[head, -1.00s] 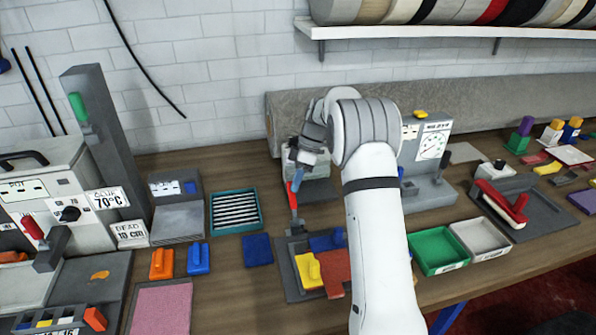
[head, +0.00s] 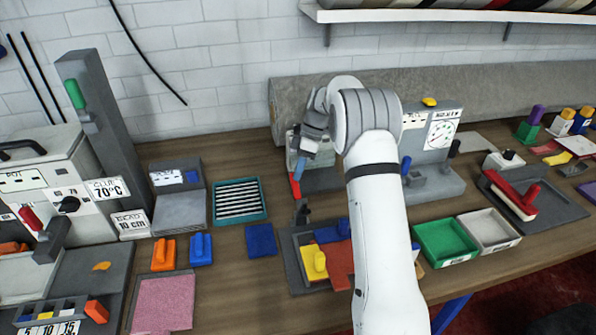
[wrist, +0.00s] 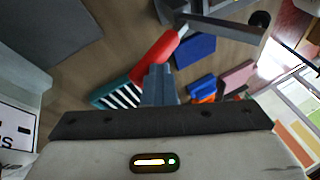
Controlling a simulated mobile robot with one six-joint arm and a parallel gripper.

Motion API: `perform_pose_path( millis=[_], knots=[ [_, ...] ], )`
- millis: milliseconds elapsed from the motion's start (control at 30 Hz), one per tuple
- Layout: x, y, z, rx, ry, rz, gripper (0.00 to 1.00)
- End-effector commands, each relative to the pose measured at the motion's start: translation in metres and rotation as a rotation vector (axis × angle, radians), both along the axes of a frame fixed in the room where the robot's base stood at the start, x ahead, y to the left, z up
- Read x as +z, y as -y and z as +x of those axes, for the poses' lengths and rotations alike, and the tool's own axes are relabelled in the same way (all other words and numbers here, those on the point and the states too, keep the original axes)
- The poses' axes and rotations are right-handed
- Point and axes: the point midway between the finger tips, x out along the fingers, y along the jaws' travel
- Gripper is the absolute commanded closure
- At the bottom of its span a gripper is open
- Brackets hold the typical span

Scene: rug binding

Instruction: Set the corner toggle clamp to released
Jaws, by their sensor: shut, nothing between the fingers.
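The corner toggle clamp shows a red handle (head: 296,187) above a dark grey body (head: 302,212), at the back left corner of a grey fixture plate (head: 294,278). The handle stands up steeply. In the wrist view, the red handle (wrist: 155,58) runs diagonally, joined to grey clamp bars (wrist: 222,29). My gripper (wrist: 159,76) is shut and empty, its fingertips close to the handle's lower-left part; I cannot tell whether they touch. In the head view my gripper (head: 301,163) is just above the handle. The clamp's foot is partly hidden.
Yellow (head: 315,263) and blue (head: 333,232) pieces lie on the fixture. A blue pad (head: 261,240) and a teal rack (head: 238,218) stand to its left. Green (head: 443,242) and white (head: 487,229) trays are to the right. A grey device (head: 430,150) stands behind my arm.

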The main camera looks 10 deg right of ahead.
Motion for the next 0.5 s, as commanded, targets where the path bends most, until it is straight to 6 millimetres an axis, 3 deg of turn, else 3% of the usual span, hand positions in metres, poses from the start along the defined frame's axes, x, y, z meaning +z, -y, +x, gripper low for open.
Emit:
perform_pose_path(
  millis=[267,500],
  knots=[
    [-0.001,-0.004,0.0,0.001,0.003,0.004,1.0],
    [0.034,0.0,-0.014,0.002,0.007,0.004,1.0]
  ],
)
